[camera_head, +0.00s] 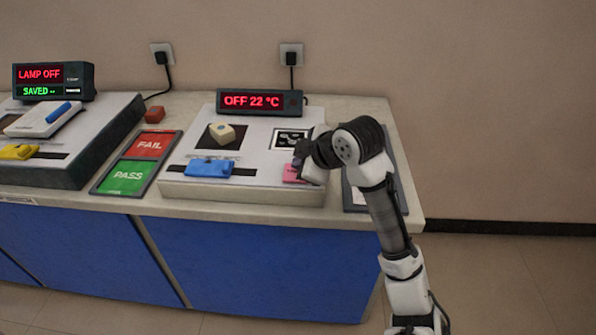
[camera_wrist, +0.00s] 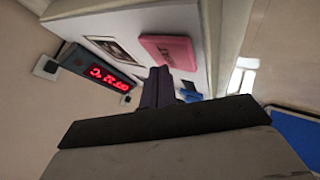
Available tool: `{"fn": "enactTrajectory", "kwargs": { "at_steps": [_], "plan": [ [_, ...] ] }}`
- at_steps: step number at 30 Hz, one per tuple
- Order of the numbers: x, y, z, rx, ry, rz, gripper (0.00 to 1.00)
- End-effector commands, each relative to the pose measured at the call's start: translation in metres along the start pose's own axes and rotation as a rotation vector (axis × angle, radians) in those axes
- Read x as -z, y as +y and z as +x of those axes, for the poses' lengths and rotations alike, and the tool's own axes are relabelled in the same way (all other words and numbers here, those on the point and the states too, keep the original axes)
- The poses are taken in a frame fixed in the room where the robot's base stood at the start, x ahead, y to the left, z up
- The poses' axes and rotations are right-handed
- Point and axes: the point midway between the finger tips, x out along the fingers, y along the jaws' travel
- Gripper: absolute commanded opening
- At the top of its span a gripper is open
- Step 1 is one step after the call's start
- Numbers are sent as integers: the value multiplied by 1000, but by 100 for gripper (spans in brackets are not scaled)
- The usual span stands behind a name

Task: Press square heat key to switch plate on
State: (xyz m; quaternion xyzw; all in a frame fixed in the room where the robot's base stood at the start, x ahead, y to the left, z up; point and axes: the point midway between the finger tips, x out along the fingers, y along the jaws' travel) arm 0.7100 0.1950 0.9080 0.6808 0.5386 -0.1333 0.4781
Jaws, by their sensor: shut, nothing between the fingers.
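A light grey panel unit (camera_head: 265,191) stands on the counter, with a display (camera_head: 258,102) reading "OFF 22 °C" in red; the display (camera_wrist: 100,75) also shows in the wrist view. A flat pink square key (camera_head: 292,174) lies at the unit's front right, partly hidden by my gripper. It is plain in the wrist view (camera_wrist: 167,50). My gripper (camera_head: 298,160) is shut and empty at the pink key. In the wrist view its dark fingertips (camera_wrist: 160,75) are close beside the key; I cannot tell whether they touch it.
The unit also bears a blue slider (camera_head: 209,167), a cream knob (camera_head: 222,132) on a black square and a dark printed square (camera_head: 290,138). A red and green FAIL/PASS board (camera_head: 138,162) lies to the left, beside another unit (camera_head: 75,165) with a "LAMP OFF" display (camera_head: 40,74).

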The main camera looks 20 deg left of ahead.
Motion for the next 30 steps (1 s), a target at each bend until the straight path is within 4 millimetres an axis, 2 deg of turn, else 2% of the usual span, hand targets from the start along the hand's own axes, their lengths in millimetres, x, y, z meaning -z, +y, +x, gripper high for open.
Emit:
{"fn": "enactTrajectory", "kwargs": {
  "at_steps": [30],
  "plan": [
    [-5,-5,6,1,0,0,0]
  ]
}}
